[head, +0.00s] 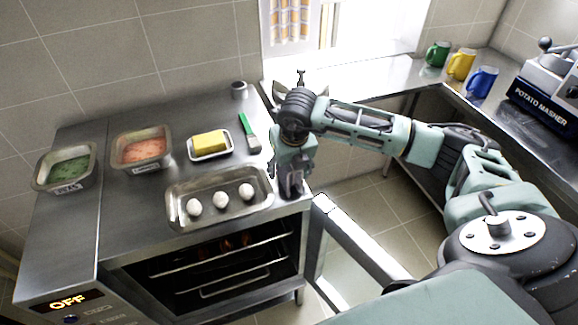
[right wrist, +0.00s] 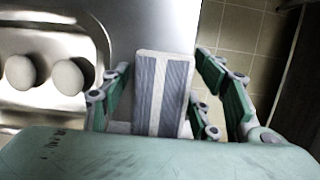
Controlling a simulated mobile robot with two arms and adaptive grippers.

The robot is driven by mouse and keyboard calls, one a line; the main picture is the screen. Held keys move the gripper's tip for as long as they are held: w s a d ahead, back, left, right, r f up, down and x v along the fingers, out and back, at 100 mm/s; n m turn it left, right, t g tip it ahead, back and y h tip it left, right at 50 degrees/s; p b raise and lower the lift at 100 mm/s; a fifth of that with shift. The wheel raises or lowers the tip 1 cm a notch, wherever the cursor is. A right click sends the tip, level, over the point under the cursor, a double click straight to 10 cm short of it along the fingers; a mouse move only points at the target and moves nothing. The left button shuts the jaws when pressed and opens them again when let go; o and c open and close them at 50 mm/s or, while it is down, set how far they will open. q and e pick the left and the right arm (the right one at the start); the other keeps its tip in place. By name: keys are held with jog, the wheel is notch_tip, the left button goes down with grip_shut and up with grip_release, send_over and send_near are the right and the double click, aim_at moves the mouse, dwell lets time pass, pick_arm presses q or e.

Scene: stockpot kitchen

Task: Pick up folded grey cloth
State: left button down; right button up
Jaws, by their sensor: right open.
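The folded grey cloth (right wrist: 174,88), with a pale stripe down its middle, lies on the metal top close to its right edge in the right wrist view. My right gripper (head: 290,186) is over the front right corner of the oven top in the head view and hides most or all of the cloth there. In the right wrist view my right gripper (right wrist: 163,105) is open, with fingers on either side of the cloth. I cannot tell whether they touch it. My left gripper is not in view.
A metal tray (head: 180,219) with three eggs is left of my right gripper. A butter dish (head: 228,154), a green-handled brush (head: 248,131) and two food containers (head: 116,146) (head: 42,176) stand behind and left. Mugs (head: 461,64) and a potato masher machine (head: 548,88) are far right.

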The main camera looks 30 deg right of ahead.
jog(key=shift+c, duration=0.8)
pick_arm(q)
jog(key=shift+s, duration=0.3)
pick_arm(e)
jog(key=c, duration=1.2)
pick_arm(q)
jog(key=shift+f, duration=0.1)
pick_arm(e)
jog(key=shift+r, duration=0.1)
